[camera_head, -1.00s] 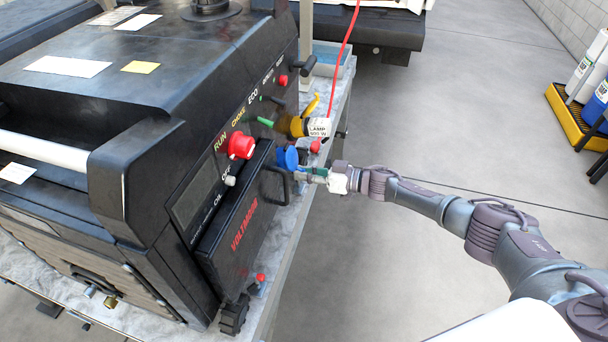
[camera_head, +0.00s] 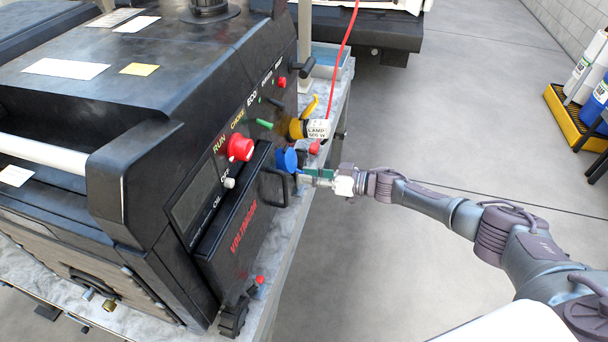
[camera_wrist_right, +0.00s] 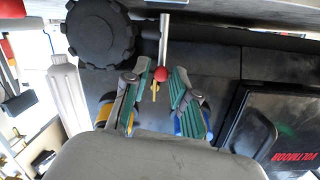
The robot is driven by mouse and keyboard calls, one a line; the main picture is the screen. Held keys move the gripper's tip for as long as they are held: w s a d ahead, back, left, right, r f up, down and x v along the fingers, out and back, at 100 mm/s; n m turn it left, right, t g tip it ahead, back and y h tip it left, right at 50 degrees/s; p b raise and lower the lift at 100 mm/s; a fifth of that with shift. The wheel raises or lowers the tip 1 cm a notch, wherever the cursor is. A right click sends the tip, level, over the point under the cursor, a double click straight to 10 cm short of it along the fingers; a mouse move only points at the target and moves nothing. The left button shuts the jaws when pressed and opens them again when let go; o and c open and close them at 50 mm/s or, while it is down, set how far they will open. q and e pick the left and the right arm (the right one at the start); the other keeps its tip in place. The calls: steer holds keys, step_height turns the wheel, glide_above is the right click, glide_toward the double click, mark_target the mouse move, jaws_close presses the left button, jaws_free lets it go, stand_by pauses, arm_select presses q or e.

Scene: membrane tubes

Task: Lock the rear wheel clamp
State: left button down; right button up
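The black generator (camera_head: 150,190) stands on a grey marble-like top. The rear wheel clamp's red ball knob (camera_head: 314,147) shows just beyond my right gripper (camera_head: 308,176) in the head view. In the right wrist view a red ball (camera_wrist_right: 161,74) on a straight metal rod (camera_wrist_right: 164,38) lies in line with the gap between the fingers of my right gripper (camera_wrist_right: 158,84). The fingers are apart, and I see no contact with the ball. A black ribbed wheel (camera_wrist_right: 100,33) is beside the rod. My left gripper is out of view.
A blue round cap (camera_head: 287,160), a yellow plug (camera_head: 297,128) with a white lamp tag (camera_head: 319,128) and a black handle (camera_head: 274,187) stick out near my gripper. A front red knob (camera_head: 260,279) is by the front wheel (camera_head: 234,316).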

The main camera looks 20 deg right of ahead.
steer(key=v, duration=1)
steer(key=shift+s+d+f, duration=0.1)
steer(key=shift+d, duration=0.05)
step_height(320, 180, down, 11)
steer(key=m+t+h, duration=0.2)
steer(key=t+h, duration=0.1)
steer(key=h, duration=0.1)
steer(key=s+f+m+g+h, duration=0.1)
steer(key=s+f+m+h, duration=0.15)
steer(key=s+f, duration=0.65)
steer(key=s+f+m+g+h, duration=0.15)
steer(key=s+f+h, duration=0.3)
steer(key=f, duration=0.85)
steer(key=s+a+f+g, duration=0.2)
steer(key=s+f+g, duration=0.1)
steer(key=s, duration=0.9)
steer(key=s+a+f+g+h, duration=0.1)
steer(key=s+f+g, duration=0.2)
steer(key=s, duration=0.9)
steer(key=s+a+f+g+h, duration=0.1)
steer(key=s+a+f+g, duration=0.1)
steer(key=s+f, duration=0.6)
steer(key=s+g, duration=0.1)
steer(key=s, duration=0.3)
steer(key=shift+a, duration=0.35)
steer(key=shift+s, duration=0.1)
